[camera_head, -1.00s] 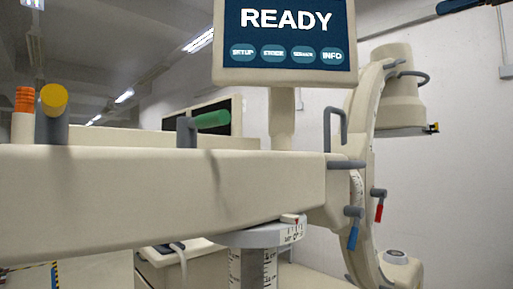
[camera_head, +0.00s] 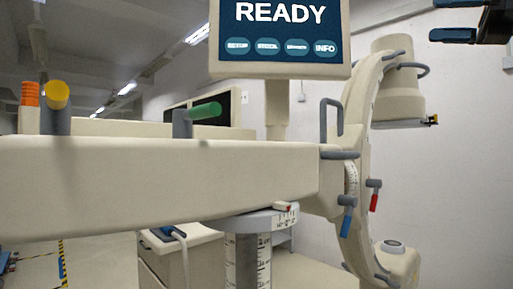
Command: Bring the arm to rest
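My gripper (camera_head: 440,19) is at the top right corner of the head view. Its two dark fingers with blue edges point left, one above the other, with a clear gap between them. It is open, and nothing shows between the fingers. The rest of my arm is outside the picture. The gripper appears in front of the white wall, up and right of the C-shaped machine (camera_head: 359,150), and does not appear to touch anything.
A long beige beam (camera_head: 160,185) with yellow-ended and green handles (camera_head: 205,110) crosses the foreground. A screen (camera_head: 280,28) reading READY stands above it. A scaled column (camera_head: 247,260) and a cabinet (camera_head: 205,238) are below. The wall side at right is free.

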